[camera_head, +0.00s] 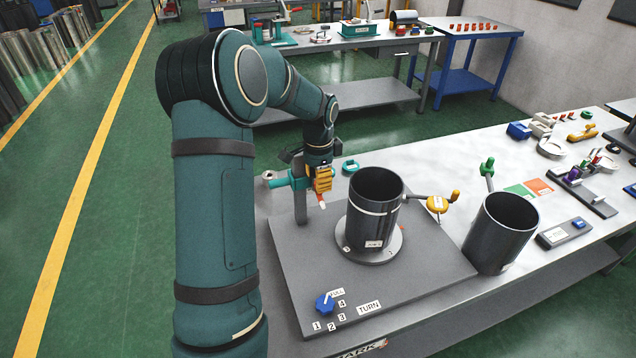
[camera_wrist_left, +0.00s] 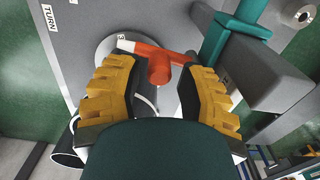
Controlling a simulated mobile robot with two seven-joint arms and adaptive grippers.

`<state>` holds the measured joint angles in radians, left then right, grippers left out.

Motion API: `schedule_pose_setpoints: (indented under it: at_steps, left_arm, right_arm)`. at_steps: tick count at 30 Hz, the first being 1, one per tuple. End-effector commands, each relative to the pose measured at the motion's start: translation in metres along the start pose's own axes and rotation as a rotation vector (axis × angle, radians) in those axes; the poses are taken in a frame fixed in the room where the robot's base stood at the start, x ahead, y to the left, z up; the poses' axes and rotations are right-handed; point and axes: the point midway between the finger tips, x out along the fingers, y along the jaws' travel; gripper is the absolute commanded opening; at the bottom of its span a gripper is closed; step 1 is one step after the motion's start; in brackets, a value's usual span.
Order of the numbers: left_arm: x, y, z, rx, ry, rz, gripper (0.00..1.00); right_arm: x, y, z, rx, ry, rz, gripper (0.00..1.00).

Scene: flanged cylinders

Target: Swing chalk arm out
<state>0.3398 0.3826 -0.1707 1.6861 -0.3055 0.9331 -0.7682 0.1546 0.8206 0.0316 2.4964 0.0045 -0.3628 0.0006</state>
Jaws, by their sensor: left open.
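The chalk arm shows in the left wrist view as an orange-red bar with a round upright knob (camera_wrist_left: 158,66). In the head view only its red, white-tipped end (camera_head: 321,201) shows below my fingers. It is carried by a teal clamp (camera_head: 298,181) on a grey post (camera_head: 300,207). The end is beside the dark flanged cylinder (camera_head: 375,208), which stands upright on a pale round disc (camera_head: 382,249). My left gripper (camera_head: 322,182) is open. In the left wrist view its yellow fingers (camera_wrist_left: 158,88) lie on either side of the knob, with gaps visible. My right gripper is not in view.
The grey base plate (camera_head: 420,290) has a blue knob (camera_head: 325,303) and a TURN label. A second dark cylinder (camera_head: 502,232) stands to the right, beside a yellow crank (camera_head: 437,203). Small tools crowd the table's far right. Another bench (camera_head: 340,97) stands behind.

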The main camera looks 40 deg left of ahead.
Motion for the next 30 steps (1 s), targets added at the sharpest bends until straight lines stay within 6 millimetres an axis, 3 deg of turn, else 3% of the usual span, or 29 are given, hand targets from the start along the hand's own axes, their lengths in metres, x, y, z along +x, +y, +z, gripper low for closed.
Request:
schedule_pose_setpoints:
  at_steps: [9,15,21,30]
  left_arm:
    - [-0.065,-0.001,0.000,0.000,0.004,-0.003,0.39]
    - [-0.094,-0.001,0.001,-0.001,0.002,-0.002,0.39]
    - [-0.105,0.000,0.001,-0.001,0.001,0.000,0.39]
    - [-0.105,0.000,0.001,-0.001,0.000,0.000,0.39]
  right_arm:
    - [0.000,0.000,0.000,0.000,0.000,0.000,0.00]
    - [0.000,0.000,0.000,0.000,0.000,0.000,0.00]
    - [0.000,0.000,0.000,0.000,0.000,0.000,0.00]
    - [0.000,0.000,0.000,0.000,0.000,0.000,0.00]
